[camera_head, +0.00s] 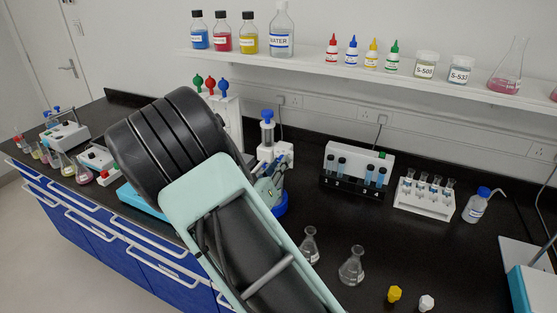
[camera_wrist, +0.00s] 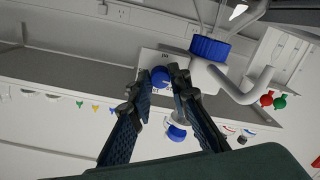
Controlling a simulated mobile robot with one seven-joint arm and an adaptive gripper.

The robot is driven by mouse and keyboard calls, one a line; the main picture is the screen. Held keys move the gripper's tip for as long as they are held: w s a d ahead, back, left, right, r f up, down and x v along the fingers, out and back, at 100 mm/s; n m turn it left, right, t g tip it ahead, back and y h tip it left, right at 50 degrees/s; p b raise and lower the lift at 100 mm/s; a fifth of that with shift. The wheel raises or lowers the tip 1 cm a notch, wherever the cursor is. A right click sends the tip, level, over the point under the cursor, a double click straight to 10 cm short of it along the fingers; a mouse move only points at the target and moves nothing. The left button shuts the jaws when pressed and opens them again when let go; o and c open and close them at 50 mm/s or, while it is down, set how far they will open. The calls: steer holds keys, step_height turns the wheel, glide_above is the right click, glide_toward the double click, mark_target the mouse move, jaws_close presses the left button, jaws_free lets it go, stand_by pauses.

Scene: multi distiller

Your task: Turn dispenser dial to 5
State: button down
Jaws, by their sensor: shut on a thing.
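The dispenser (camera_head: 275,153) stands on the black bench, white with a blue top and a blue base, partly hidden by my arm. In the wrist view its picture is tilted, with a white body (camera_wrist: 200,75) and a large blue cap (camera_wrist: 210,47). Its small round blue dial (camera_wrist: 160,76) sits between my fingertips. My gripper (camera_wrist: 164,82) is shut on the dial. In the head view my gripper (camera_head: 268,190) is at the dispenser's front, largely behind my arm. The dial's numbers are too small to read.
Two clear flasks (camera_head: 351,266) stand right of my arm, with a yellow piece (camera_head: 394,294) and a white piece (camera_head: 426,303) nearby. A tube rack (camera_head: 355,170) and a wash bottle (camera_head: 476,206) stand farther right. A wall shelf (camera_head: 350,72) holds bottles. The bench between is clear.

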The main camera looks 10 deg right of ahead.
steer(key=shift+n+p, duration=0.3)
steer(key=shift+n, duration=0.2)
steer(key=c, duration=1.8)
jaws_free()
steer(key=v, duration=1.2)
steer(key=shift+w, duration=0.1)
